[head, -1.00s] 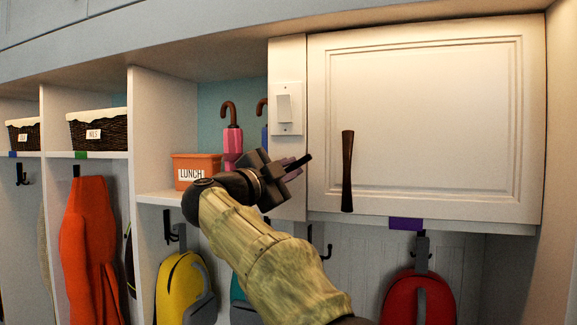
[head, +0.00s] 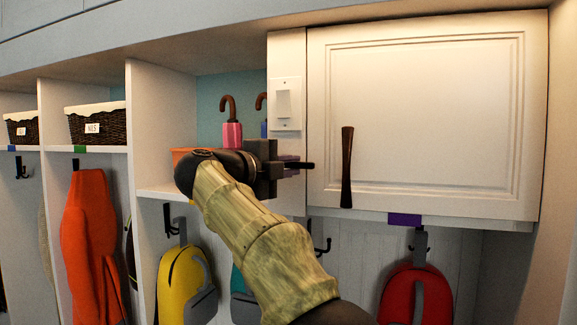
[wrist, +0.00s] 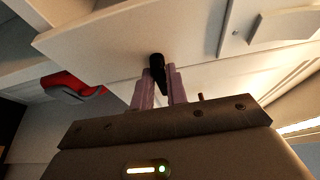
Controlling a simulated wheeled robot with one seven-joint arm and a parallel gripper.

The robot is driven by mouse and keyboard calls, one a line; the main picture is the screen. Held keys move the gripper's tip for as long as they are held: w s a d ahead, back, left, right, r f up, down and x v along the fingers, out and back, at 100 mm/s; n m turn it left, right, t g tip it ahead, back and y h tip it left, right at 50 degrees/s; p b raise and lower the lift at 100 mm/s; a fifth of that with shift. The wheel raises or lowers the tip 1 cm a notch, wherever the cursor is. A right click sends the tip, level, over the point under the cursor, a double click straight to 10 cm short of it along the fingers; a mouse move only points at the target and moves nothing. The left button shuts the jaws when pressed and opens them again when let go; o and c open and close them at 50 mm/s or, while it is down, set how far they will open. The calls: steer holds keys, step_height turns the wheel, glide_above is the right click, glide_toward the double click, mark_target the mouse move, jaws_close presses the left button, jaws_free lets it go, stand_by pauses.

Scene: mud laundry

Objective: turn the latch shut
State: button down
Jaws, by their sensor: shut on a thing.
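The latch (head: 305,165) is a dark bar on the pale post left of the white cabinet door (head: 430,110). It lies about level in the head view, its free end pointing right across the door's left edge. My gripper (head: 289,166) has its purple fingers closed around the latch. In the wrist view the black latch (wrist: 157,66) sits between the two fingertips, and its base is partly hidden by them. The door looks closed against its frame.
A long brown door handle (head: 347,167) stands just right of the latch. A light switch (head: 285,104) is above my gripper. An orange lunch bin (head: 180,154), mostly hidden behind my arm, and a pink umbrella (head: 232,134) are to the left. A red backpack (head: 400,293) hangs below.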

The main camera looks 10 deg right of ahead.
steer(key=shift+f, duration=0.1)
steer(key=c, duration=1.4)
jaws_free()
steer(key=shift+c, duration=0.2)
steer(key=b+v, duration=0.2)
steer(key=v, duration=1.5)
steer(key=shift+a+b, duration=0.3)
steer(key=shift+b, duration=0.1)
steer(key=shift+s, duration=0.1)
